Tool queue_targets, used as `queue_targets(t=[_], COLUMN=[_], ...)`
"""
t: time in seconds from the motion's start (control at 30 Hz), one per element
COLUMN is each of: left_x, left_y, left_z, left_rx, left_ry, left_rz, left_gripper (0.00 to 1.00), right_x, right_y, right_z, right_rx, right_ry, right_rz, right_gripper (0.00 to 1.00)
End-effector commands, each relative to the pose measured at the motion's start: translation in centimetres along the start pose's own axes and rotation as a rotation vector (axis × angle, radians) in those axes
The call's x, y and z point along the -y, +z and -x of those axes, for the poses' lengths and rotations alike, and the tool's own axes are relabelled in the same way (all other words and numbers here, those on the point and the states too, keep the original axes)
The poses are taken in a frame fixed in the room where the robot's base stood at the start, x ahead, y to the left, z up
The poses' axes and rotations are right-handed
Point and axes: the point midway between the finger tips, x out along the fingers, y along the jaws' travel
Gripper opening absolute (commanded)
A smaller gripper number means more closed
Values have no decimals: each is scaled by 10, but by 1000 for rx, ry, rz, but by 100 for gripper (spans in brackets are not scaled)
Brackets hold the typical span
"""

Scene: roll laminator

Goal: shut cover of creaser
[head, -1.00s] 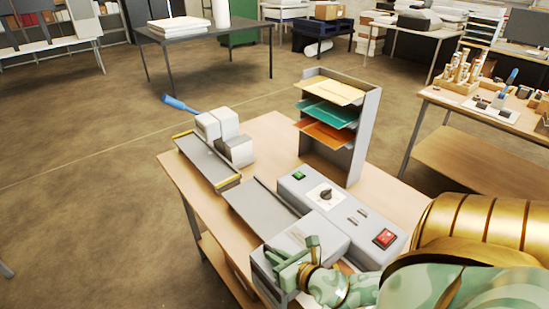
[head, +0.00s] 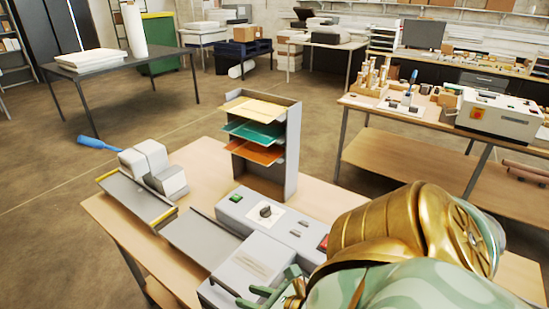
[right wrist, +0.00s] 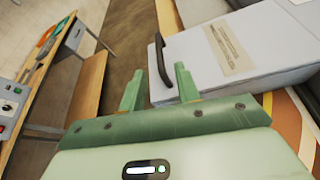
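The creaser is a grey machine on the wooden table, with a control panel (head: 272,225) and a grey feed bed (head: 200,236). Its cover (head: 252,262) is a pale grey lid with a printed label, at the near end. The cover also shows in the right wrist view (right wrist: 255,60), with a black bar handle (right wrist: 163,60) on its edge. I cannot tell whether the cover is fully down. My right gripper (right wrist: 158,73) is open, its green fingertips apart with the handle showing between and beyond them. It shows low in the head view (head: 252,296). My left gripper is out of view.
A paper rack (head: 265,145) with coloured sheets stands at the table's back. Another bench (head: 400,120) with a machine (head: 498,114) stands at the right.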

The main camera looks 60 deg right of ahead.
Motion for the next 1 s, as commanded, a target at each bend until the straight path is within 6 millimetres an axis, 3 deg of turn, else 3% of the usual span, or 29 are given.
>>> queue_targets(t=[0.1, 0.33, 1.0], left_x=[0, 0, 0], left_y=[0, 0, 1], left_z=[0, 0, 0], left_rx=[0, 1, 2], left_ry=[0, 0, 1], left_rz=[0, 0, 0], left_gripper=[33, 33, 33], right_x=[0, 0, 0], right_y=[-2, -1, 0], right_z=[29, 62, 69], right_rx=[-6, -3, -1], right_ry=[-1, -1, 0], right_rz=[-1, 1, 0], right_gripper=[33, 33, 33])
